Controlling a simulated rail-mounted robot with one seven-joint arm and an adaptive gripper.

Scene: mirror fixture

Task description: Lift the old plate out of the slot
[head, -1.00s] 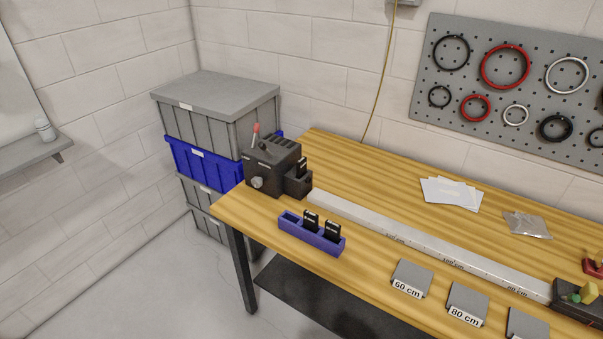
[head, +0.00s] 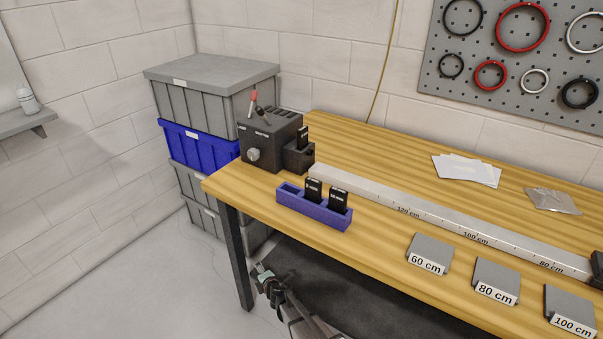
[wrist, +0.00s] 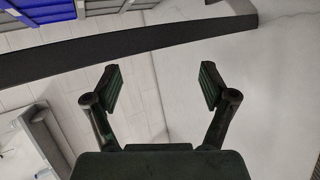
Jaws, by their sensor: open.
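A black device (head: 268,145) with a knob and a red-tipped lever stands at the table's left end. A small black plate (head: 303,134) stands upright in the slot of the holder (head: 299,157) on its right side. Two similar labelled black plates (head: 313,188) (head: 338,199) stand in a blue rack (head: 318,214) in front; its left compartment looks empty. My gripper (head: 262,272) is low, in front of and below the table's front edge, away from the plates. In the wrist view my gripper (wrist: 160,76) is open with nothing between its fingers.
A metal rail (head: 430,216) runs right from the device. Labelled grey blocks (head: 431,251) lie along the table's front. A dark table leg (head: 238,258) is close to my gripper. Stacked crates (head: 205,95) stand left.

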